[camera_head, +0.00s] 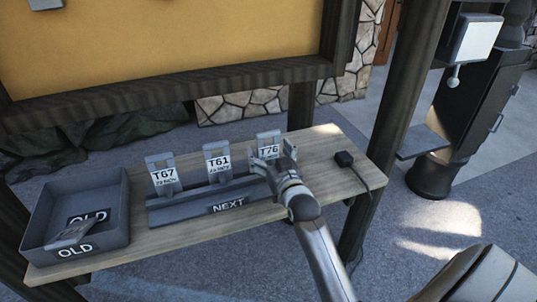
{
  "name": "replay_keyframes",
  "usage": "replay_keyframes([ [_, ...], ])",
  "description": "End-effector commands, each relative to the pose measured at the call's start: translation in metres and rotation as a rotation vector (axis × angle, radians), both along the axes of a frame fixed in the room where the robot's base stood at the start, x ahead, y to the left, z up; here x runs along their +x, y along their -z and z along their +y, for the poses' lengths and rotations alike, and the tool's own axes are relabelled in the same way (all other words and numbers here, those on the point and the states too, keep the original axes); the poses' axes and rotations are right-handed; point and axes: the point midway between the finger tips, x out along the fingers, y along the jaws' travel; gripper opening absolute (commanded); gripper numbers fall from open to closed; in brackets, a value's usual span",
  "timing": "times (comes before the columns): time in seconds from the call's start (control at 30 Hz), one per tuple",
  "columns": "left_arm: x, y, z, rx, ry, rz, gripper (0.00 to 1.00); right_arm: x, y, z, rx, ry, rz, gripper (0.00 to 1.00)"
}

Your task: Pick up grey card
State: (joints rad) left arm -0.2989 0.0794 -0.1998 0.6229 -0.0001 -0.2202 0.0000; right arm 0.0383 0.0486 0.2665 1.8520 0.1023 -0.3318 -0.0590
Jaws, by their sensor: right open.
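Grey cards with white labels stand upright in the dark grey "NEXT" rack (175,213). They are T67 (164,175) at the left, T61 (217,162) in the middle and T76 (268,140) at the right. Another grey card (72,233) lies in the "OLD" tray (118,200), tilted. My right gripper (273,158) is open, with its fingers just in front of the T76 card. It covers the lower part of that card. I cannot tell whether the fingers touch it. My left gripper is not in view.
The rack and tray stand on a wooden shelf (320,150). A small black block with a cable (344,159) lies at its right end. A yellow board (160,40) in a dark wooden frame rises behind. A dark post (400,90) stands at the right.

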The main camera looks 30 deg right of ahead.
Motion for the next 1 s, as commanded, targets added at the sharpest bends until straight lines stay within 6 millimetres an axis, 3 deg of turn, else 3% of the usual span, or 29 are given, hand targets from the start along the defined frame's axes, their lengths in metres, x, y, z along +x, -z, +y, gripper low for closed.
replay_keyframes([
  [0.33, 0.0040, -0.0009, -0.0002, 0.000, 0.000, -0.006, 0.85, 0.0081, 0.0003, -0.0021, -0.001, 0.000, 0.000, 0.86],
  [0.73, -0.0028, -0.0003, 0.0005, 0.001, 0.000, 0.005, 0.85, 0.0079, 0.0004, -0.0020, -0.001, 0.000, 0.000, 0.34],
  [1.0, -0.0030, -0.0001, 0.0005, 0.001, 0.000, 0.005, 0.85, 0.0079, -0.0013, -0.0020, -0.001, 0.000, -0.002, 0.34],
])
